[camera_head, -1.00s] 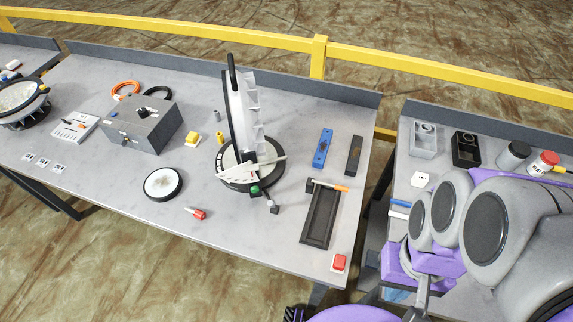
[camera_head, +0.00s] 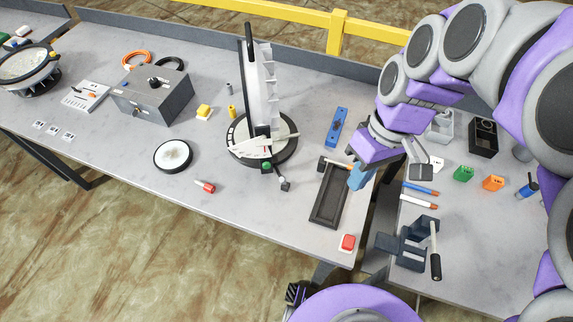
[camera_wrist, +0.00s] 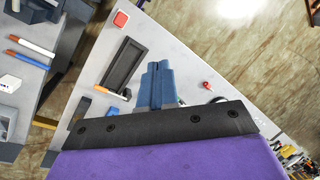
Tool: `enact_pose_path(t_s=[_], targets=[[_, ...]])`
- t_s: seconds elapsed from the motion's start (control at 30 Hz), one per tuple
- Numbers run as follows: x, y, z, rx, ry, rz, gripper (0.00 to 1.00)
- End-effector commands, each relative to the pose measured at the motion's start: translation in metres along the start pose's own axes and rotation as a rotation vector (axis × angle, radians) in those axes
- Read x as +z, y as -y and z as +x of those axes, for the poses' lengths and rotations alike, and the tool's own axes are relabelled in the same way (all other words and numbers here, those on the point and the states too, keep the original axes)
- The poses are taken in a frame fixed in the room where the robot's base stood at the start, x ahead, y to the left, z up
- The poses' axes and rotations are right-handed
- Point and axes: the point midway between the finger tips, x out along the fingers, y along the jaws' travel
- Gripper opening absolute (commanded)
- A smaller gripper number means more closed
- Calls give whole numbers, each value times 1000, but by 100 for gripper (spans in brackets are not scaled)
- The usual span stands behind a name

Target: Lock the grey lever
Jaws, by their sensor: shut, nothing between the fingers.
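The light tower stands on a round black-and-white base (camera_head: 240,148) in the middle of the table, with a tall pale finned panel (camera_head: 268,85). At the base's front, a short rod ends in a grey block (camera_head: 285,185), which looks like the grey lever. A green knob (camera_head: 266,168) sits beside it. Whether the lever is locked cannot be told. My gripper (camera_head: 357,180) has its blue fingers closed and empty. It is well to the right of the lever, above the table's right side and apart from it. The fingers show in the wrist view (camera_wrist: 158,82); the lever cannot be made out there.
A dark tray (camera_head: 327,208) and a red button (camera_head: 347,242) lie near my gripper. An orange-handled tool (camera_wrist: 112,93) lies by the tray, partly hidden in the head view. A blue block (camera_head: 336,127) lies behind. A gap separates the right table, which holds a dark stand (camera_head: 408,248).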

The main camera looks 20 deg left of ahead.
Motion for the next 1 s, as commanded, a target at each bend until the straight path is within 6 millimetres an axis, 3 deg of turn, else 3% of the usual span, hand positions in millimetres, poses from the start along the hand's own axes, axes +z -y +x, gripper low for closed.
enact_pose_path(t_s=[0.43, 1.0], targets=[[-105, -14, 10, -121, -26, -403, 0], [-219, -42, 66, -221, -66, -810, 0]])
